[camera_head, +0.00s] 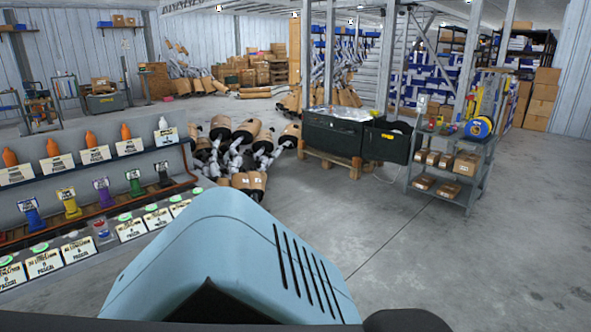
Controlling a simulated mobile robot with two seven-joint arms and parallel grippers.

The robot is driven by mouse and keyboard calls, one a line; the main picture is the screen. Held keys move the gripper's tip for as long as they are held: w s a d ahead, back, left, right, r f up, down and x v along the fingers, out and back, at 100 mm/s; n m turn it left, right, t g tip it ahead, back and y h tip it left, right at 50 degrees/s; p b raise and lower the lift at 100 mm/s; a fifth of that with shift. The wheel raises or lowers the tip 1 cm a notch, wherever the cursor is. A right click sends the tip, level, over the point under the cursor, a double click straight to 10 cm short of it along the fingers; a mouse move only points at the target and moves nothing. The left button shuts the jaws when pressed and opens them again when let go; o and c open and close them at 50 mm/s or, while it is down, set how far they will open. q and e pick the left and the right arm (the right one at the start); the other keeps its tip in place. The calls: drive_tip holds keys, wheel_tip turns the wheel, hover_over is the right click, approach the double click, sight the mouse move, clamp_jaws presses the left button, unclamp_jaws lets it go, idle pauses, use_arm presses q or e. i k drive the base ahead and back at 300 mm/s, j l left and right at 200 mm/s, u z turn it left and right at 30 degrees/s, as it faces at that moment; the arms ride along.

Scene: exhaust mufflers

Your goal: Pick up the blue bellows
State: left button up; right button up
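The blue bellows (32,216) stands upright on the middle level of the parts rack at the left, with a small label at its top. A yellow bellows (71,205) stands to its right, followed by a purple one (104,194), a green one (135,184) and a dark one (163,175). Neither of my grippers shows in the view. A large light-blue part of my own body fills the lower middle and hides the floor there.
Orange bottles (53,147) and one white bottle stand on the rack's upper level. Mufflers (247,137) are piled behind the rack. A black crate (333,132) on a pallet and a grey cart (452,165) stand at the right. The floor (470,255) at right is clear.

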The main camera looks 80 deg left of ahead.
sight(28, 206)
drive_tip(key=u, duration=4.05)
